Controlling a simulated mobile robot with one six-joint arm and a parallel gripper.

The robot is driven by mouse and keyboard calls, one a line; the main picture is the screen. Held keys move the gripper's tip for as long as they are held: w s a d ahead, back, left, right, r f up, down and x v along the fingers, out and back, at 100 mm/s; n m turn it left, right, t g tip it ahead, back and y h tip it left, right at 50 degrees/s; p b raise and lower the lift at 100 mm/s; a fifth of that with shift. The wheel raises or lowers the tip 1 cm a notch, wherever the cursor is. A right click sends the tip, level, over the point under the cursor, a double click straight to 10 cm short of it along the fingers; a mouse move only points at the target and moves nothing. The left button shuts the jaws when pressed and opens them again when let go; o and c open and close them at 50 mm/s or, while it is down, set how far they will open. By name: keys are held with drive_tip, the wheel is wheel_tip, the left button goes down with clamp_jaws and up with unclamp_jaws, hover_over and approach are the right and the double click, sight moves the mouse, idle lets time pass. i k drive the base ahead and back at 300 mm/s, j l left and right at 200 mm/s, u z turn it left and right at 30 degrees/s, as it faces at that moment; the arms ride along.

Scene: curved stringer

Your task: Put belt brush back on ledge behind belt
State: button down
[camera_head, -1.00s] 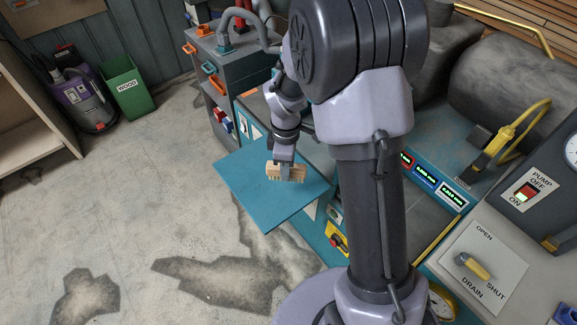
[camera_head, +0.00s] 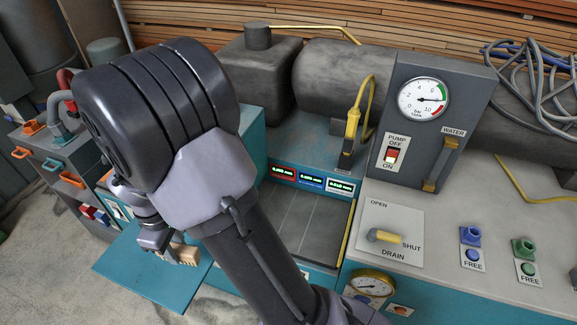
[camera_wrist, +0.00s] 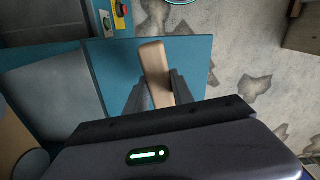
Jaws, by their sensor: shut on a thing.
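The belt brush (camera_head: 184,255) is a pale wooden block with bristles beneath. My gripper (camera_head: 170,254) is shut on it above the teal side panel (camera_head: 125,268). In the wrist view the brush (camera_wrist: 153,62) is a tan bar between the two dark fingers of my gripper (camera_wrist: 155,90), over the same panel. The belt (camera_head: 305,222) looks like the dark grey flat surface right of my arm, partly hidden by it. Behind it is a row of lit displays and a teal top surface (camera_head: 318,143), which may be the ledge.
A yellow-handled tool (camera_head: 352,130) stands on the teal surface. A grey pump box (camera_head: 432,125) with a gauge is to its right.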

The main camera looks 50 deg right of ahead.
sight(298, 154)
drive_tip(key=j+z, duration=0.2)
drive_tip(key=z, duration=0.6)
